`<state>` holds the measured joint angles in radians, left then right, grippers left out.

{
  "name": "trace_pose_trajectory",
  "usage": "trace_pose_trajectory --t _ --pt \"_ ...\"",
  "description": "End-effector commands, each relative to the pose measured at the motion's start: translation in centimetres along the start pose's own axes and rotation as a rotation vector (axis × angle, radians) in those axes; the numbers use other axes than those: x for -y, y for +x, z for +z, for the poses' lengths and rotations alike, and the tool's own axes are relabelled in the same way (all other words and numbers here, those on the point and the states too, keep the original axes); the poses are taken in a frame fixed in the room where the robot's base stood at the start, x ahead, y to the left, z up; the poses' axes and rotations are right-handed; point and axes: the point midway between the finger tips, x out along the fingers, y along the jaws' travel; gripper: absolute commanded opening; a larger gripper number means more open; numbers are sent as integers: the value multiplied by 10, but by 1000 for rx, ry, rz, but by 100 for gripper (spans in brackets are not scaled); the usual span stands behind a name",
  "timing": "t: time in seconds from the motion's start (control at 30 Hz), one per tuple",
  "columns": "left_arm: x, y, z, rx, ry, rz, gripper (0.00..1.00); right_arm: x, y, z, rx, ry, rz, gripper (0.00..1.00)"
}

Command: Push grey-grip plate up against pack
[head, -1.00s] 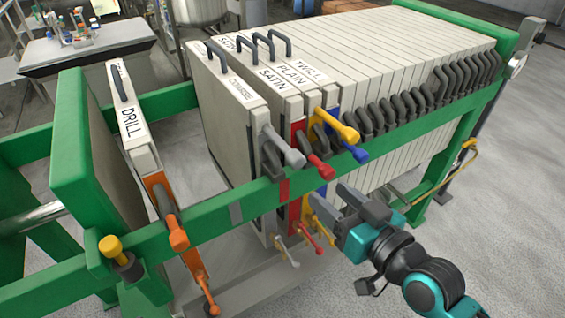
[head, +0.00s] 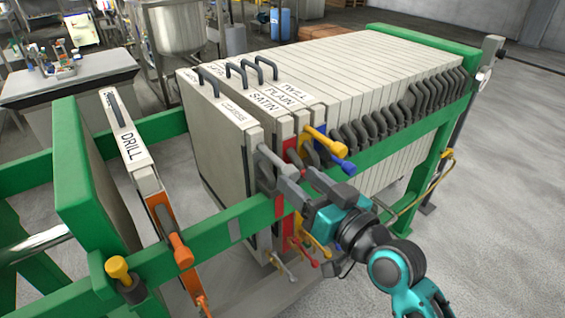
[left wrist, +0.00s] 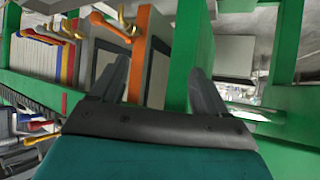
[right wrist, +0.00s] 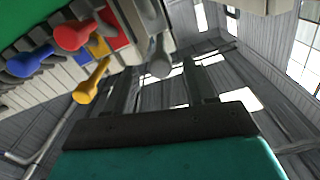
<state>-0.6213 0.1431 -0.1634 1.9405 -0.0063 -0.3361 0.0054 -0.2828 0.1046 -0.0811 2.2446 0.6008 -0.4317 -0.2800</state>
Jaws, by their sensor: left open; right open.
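The grey-grip plate (head: 215,140) hangs upright, with its grey grip (head: 275,160) above the green side rail. It stands left of the red, blue and yellow marked plates and the pack (head: 385,70). A narrow dark gap seems to show between it and the red-grip plate (head: 292,152). My right gripper (head: 288,183) is open at the grey grip's outer end; I cannot tell whether it touches. In the right wrist view a grey knob (right wrist: 160,62) appears between the open fingers (right wrist: 160,85). My left gripper (left wrist: 160,80) is open and empty in its wrist view.
The orange-grip DRILL plate (head: 135,150) stands apart at left, beside the green end plate (head: 75,180). Free room lies between it and the grey-grip plate. The green side rail (head: 210,225) runs along the front. Dark handles (head: 400,115) line the pack.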

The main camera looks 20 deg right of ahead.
Motion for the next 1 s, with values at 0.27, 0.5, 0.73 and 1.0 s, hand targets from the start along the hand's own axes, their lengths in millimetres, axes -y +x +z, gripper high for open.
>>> trace_pose_trajectory --t 0.27,0.5,0.73,1.0 --pt "0 -2 -2 0 0 0 75 0 46 -1 -1 1 0 55" --pt "0 -2 -3 0 0 0 75 0 61 0 1 0 -1 55" --pt "0 -2 -2 2 -1 0 75 0 62 0 1 -1 0 55" --pt "0 -3 0 6 -1 0 75 0 62 0 1 0 0 33"
